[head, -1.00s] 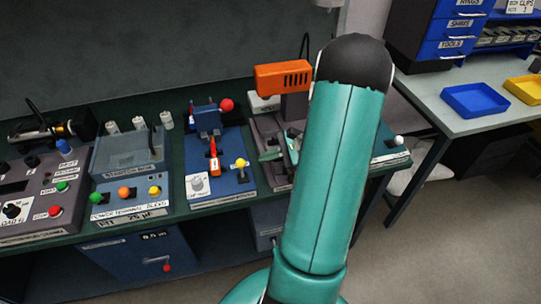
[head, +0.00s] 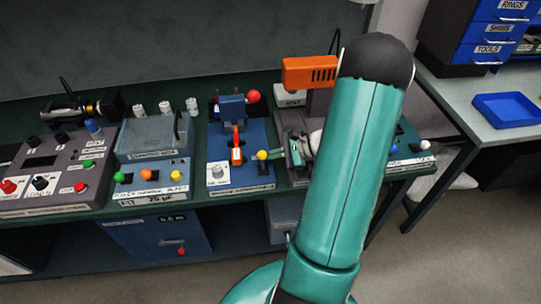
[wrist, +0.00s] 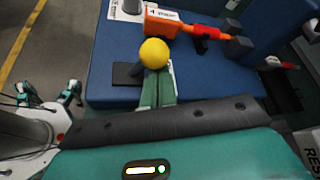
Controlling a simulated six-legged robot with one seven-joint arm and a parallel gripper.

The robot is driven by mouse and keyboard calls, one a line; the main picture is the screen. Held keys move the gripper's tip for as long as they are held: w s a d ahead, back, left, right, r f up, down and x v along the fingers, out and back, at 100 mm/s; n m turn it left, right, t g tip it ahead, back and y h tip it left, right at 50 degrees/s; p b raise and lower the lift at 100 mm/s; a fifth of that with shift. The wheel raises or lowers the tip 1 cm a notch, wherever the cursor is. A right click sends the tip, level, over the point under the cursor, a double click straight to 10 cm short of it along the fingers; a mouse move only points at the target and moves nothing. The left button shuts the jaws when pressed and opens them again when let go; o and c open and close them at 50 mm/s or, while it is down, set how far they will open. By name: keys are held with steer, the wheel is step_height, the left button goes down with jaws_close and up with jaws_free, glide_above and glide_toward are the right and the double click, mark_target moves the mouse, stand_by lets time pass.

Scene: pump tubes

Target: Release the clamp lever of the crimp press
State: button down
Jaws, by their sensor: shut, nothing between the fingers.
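The crimp press appears to be the blue station (head: 247,175) in the middle of the bench, with a red ball handle (head: 252,97) at its top. I cannot tell for sure which is the clamp lever. My gripper (wrist: 153,72) is shut and empty, its green fingertips right at the yellow knob (wrist: 154,52). Contact cannot be told. In the head view my arm partly hides the gripper.
A grey box with coloured buttons (head: 152,170) stands left of the press. An orange-topped device (head: 311,72) stands behind right, close to my arm. A side table with a blue tray (head: 507,110) is at the right. The floor in front is clear.

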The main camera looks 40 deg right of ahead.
steer(key=shift+s+a+r, duration=0.25)
steer(key=shift+s+r, duration=0.05)
steer(key=shift+r, duration=0.1)
stand_by(0.6)
steer(key=shift+s+a+r, duration=0.3)
steer(key=shift+s+a, duration=0.05)
steer(key=shift+s, duration=0.1)
steer(key=shift+s+a+r, duration=0.1)
steer(key=shift+s+a, duration=0.3)
steer(key=shift+s, duration=0.35)
steer(key=shift+s+a, duration=0.25)
steer(key=shift+s, duration=0.05)
stand_by(0.3)
